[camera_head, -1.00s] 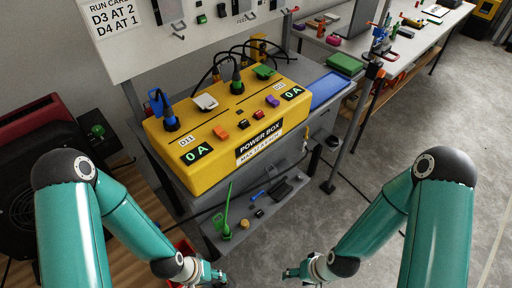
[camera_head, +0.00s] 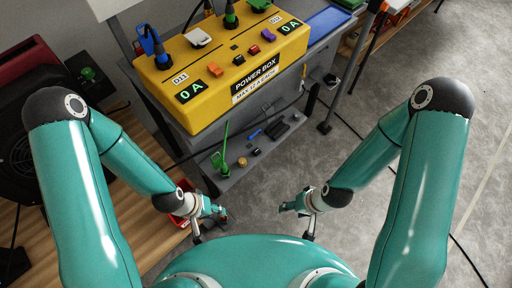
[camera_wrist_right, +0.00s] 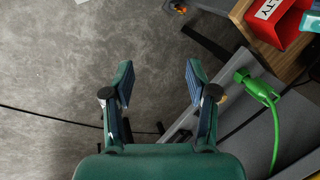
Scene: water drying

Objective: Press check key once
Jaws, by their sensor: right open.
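The yellow power box (camera_head: 212,84) stands on a grey bench in the head view. Its front row holds an orange key (camera_head: 215,69), a small dark key with red (camera_head: 239,60) and a purple key (camera_head: 268,35). No label reading "check" is legible. Two green displays, D11's (camera_head: 191,91) and D12's (camera_head: 290,27), each read 0 A. My left gripper (camera_head: 217,214) hangs below and in front of the box, its jaws too small to judge. My right gripper (camera_head: 288,208) is open and empty, apart from the box; its spread fingers show in the right wrist view (camera_wrist_right: 158,78).
A green plug-like item (camera_head: 220,162) and small parts lie on the low grey shelf. A red bin (camera_head: 184,203) stands beside my left gripper. A blue tray (camera_head: 327,20) sits right of the box. Grey floor (camera_head: 340,165) is open to the right.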

